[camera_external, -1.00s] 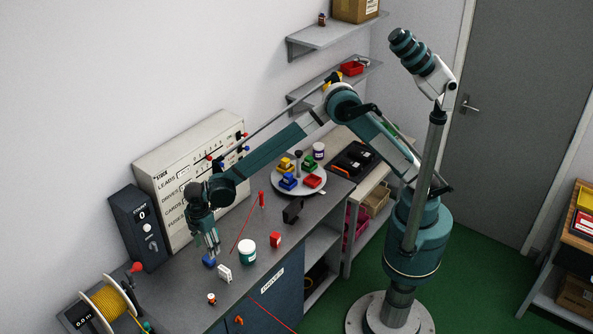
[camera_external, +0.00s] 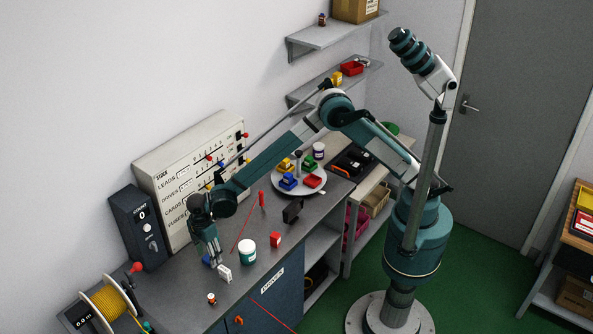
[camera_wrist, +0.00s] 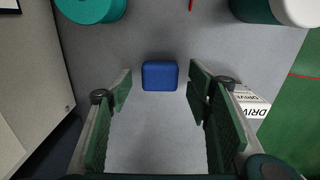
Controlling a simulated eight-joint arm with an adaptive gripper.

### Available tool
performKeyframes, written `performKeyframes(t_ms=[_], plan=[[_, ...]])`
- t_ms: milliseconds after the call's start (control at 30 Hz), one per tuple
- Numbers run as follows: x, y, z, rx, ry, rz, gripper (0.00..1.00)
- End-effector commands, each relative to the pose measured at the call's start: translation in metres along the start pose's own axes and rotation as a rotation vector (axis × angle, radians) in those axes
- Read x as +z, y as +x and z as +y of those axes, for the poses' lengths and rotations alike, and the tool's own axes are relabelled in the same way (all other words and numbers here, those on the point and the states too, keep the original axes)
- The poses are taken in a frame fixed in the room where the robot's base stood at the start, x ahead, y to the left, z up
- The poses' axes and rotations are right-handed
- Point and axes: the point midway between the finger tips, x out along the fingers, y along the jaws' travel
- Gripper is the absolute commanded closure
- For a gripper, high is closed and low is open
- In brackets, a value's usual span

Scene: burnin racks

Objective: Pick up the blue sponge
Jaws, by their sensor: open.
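The blue sponge (camera_wrist: 160,76) is a small blue block on the grey bench top. In the wrist view it lies just beyond my open fingertips, roughly centred between them and touching neither. In the external view the sponge (camera_external: 207,260) shows only in part, mostly hidden by my gripper (camera_external: 213,258). In the wrist view my gripper (camera_wrist: 158,90) is open and empty, with green pads on both sides.
A white box marked DRIVE (camera_wrist: 250,105) stands close to my right finger. A white and teal tub (camera_external: 247,250) and a red can (camera_external: 275,240) stand farther right. A grey panel (camera_external: 190,180) stands along the wall. A yellow cable reel (camera_external: 104,302) sits at the left.

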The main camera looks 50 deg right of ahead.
Motion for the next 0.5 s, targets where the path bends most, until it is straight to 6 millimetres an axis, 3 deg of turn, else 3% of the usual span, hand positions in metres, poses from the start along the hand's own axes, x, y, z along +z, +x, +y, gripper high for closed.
performKeyframes(t_ms=[200,500], plan=[[0.0,0.015,0.0,0.0,0.0,0.0,0.5],[0.0,0.016,0.0,0.0,0.0,0.0,0.5]])
